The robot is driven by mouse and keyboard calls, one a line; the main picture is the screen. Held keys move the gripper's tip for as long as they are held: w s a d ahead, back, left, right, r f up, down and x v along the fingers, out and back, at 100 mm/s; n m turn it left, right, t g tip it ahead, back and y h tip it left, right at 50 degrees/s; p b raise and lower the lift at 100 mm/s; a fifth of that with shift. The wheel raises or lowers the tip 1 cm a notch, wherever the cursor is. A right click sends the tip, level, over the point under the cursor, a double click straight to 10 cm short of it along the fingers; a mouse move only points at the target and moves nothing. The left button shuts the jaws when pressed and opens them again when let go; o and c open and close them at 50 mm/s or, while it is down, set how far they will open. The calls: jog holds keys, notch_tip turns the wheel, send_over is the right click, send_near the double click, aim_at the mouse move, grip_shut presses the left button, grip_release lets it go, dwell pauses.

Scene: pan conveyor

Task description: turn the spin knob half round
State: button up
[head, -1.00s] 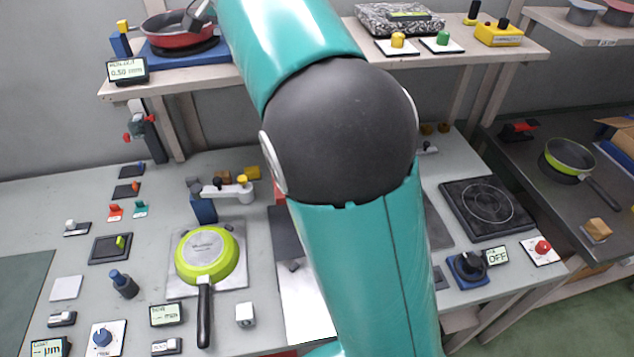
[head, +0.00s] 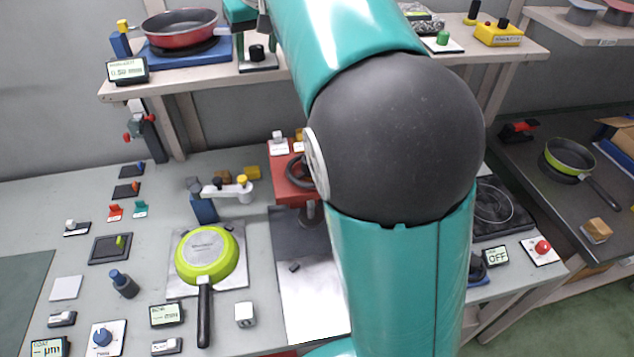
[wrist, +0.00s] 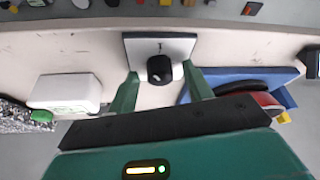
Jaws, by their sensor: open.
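A black knob (head: 257,54) on a white square plate sits near the front edge of the upper shelf, right of the red pan. In the wrist view the knob (wrist: 160,69) lies between the tips of my gripper (wrist: 161,78), with a finger to each side and a visible gap to the knob. The gripper is open and empty. In the head view part of my gripper (head: 240,14) shows just above and behind the knob, cut by the top edge. The plate has a dark mark above the knob in the wrist view; I cannot read it.
The red pan (head: 180,30) rests on a blue base (head: 186,53) close to the knob's left. A green knob (head: 443,38) stands farther right on the shelf (head: 205,76). My arm hides the shelf's middle. A white box (wrist: 66,92) lies near my gripper.

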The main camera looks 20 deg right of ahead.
jog(key=n+y, duration=0.1)
jog(key=n, duration=0.1)
jog(key=n+y, duration=0.1)
jog(key=n, duration=0.2)
jog(key=shift+w+d+g, duration=0.1)
jog(key=shift+d+g, duration=0.05)
jog(key=shift+g, duration=0.15)
jog(key=shift+d+r+n, duration=0.1)
jog(key=shift+r+n, duration=0.2)
jog(key=shift+n, duration=0.1)
jog(key=v, duration=1.3)
jog(key=s+a+f+m+t+h, duration=0.1)
jog(key=s+a+f+m, duration=0.2)
jog(key=s+f, duration=2.1)
jog(key=m, duration=0.3)
jog(key=shift+s+m+h, duration=0.3)
jog(key=shift+s+h, duration=0.05)
jog(key=shift+h, duration=0.05)
